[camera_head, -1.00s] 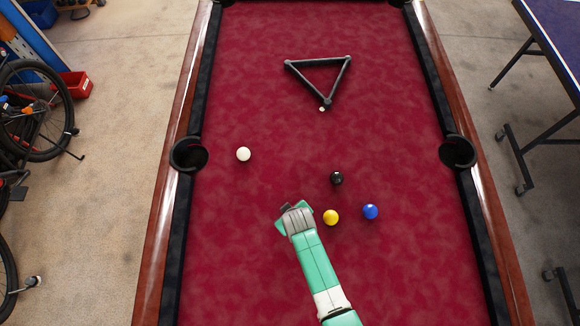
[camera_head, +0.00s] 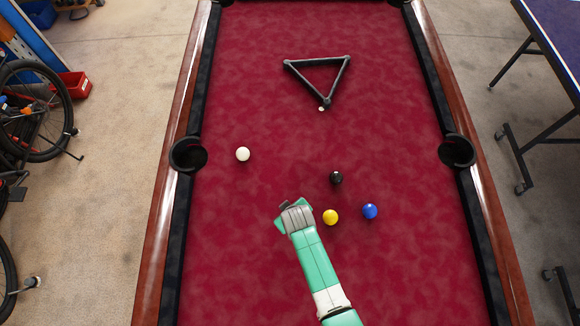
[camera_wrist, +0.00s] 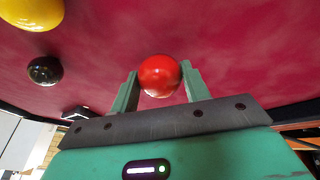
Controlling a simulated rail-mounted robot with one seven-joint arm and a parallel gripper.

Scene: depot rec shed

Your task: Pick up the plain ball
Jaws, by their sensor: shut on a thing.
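A red ball (camera_wrist: 160,75), with no marking visible, sits between the two fingers of my gripper (camera_wrist: 160,88) in the wrist view. The fingers are shut on it, one at each side. In the head view my gripper (camera_head: 293,215) is over the red cloth, left of the yellow ball, and it hides the red ball. A plain white ball (camera_head: 243,154) lies apart on the cloth, up and to the left, near the left middle pocket. I cannot tell how high the red ball is above the cloth.
A yellow ball (camera_head: 330,217) lies close to the right of my gripper, with a blue ball (camera_head: 370,211) and a black ball (camera_head: 336,178) nearby. A black triangle rack (camera_head: 319,80) lies farther up the pool table (camera_head: 400,110). The cloth left of my gripper is clear.

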